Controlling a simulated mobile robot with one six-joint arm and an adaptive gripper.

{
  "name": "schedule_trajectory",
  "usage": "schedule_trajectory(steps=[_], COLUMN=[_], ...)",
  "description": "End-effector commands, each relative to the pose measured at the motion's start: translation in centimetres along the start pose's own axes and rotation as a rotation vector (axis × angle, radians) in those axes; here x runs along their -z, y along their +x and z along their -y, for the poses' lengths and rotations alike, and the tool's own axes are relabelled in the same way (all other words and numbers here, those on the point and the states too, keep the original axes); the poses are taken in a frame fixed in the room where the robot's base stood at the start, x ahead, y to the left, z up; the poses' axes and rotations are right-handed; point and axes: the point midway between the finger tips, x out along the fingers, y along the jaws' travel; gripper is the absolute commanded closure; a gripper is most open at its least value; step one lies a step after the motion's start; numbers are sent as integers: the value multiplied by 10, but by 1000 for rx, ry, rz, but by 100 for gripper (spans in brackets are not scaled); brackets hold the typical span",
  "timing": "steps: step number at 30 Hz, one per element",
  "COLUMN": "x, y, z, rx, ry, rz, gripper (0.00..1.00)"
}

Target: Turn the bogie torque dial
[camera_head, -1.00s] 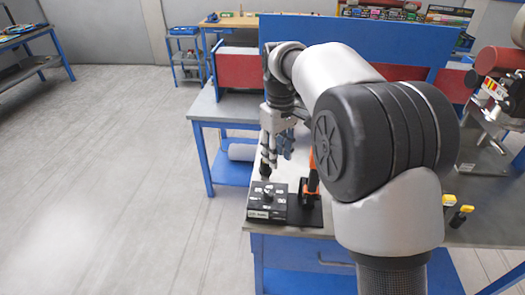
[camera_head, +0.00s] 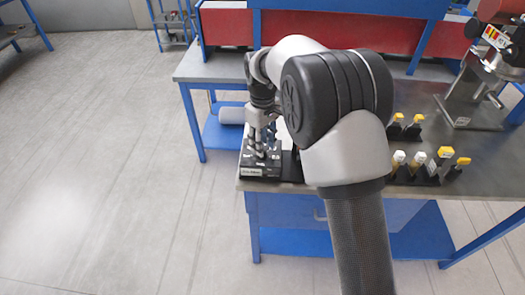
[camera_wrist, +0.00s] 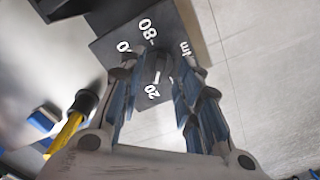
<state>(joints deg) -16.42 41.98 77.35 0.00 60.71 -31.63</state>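The torque dial unit is a black box (camera_head: 262,171) with a pale label on its front, at the near left corner of the workbench. In the wrist view its dark face (camera_wrist: 112,42) carries white marks including "80" and "20". The dark dial knob (camera_wrist: 158,62) stands in the middle of that face, partly hidden by the fingers. My gripper (camera_head: 262,152) points down at the top of the box. In the wrist view the fingers of my gripper (camera_wrist: 154,75) are apart, one on each side of the knob, with gaps seeming to remain. Contact is unclear.
The grey workbench top (camera_head: 478,187) holds several yellow- and white-tipped tools (camera_head: 440,160) in black holders to the right. In the wrist view a yellow-handled tool (camera_wrist: 70,125) lies at lower left. A clamp-like machine (camera_head: 485,75) stands at right. Open floor (camera_head: 110,170) lies left.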

Motion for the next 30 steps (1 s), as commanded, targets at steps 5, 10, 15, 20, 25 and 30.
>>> schedule_trajectory(steps=[5, 10, 15, 20, 25, 30], x=[0, 0, 0, 0, 0, 0], y=[20, 24, 24, 24, 24, 24], z=[0, 0, 0, 0, 0, 0], rx=[0, 0, 0, 0, 0, 0], ry=[0, 0, 0, 0, 0, 0], rz=[0, 0, 0, -1, -1, -1], gripper=[68, 68, 68, 77, 88, 100])
